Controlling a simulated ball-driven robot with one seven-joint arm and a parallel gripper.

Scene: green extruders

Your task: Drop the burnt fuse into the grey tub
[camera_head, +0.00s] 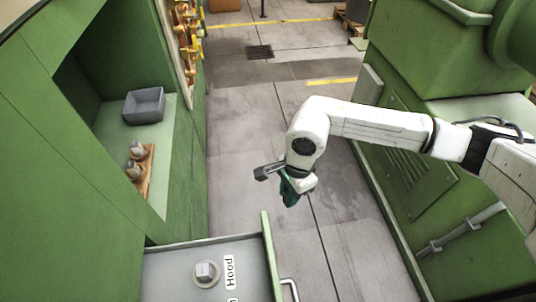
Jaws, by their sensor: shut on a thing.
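The grey tub (144,108) is an open box standing on the shelf of the green recess at the left. My gripper (290,190) hangs under the white wrist in mid-air over the floor aisle, to the right of the tub and well apart from it. It is shut on a small dark green thing, partly hidden by the wrist. I cannot tell from its shape whether this is the burnt fuse. A pale round fuse-like piece (206,273) sits in the open drawer (170,262) by a "Hood" label.
A wooden holder (148,178) with two pale fuse-like pieces stands on the shelf in front of the tub. The drawer's green front (270,256) and handle (291,290) stick out below. A green machine (445,75) stands at the right. The aisle floor is clear.

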